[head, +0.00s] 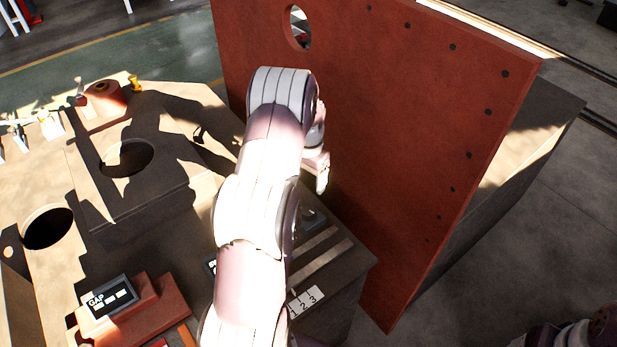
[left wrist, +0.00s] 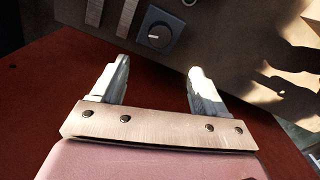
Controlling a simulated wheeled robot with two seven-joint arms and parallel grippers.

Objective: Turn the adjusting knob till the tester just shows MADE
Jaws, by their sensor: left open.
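The adjusting knob (left wrist: 157,36) is a round dark dial with a pale pointer line on a square dark plate, seen in the left wrist view. In the head view its plate (head: 312,218) is partly hidden behind my left arm. My left gripper (left wrist: 158,70) is open and empty, its two fingers pointing toward the knob and apart from it. In the head view the gripper (head: 321,182) hangs beside the red panel, mostly hidden by my wrist. The tester (head: 110,297) is a small dark display reading GAP, on a red block at lower left.
A tall red panel (head: 400,120) with a round hole and bolts stands close right of my left gripper. Pale metal strips (head: 325,253) and a 1-2-3 label (head: 307,299) lie near the knob. A bench top (head: 75,235) with round openings is at left.

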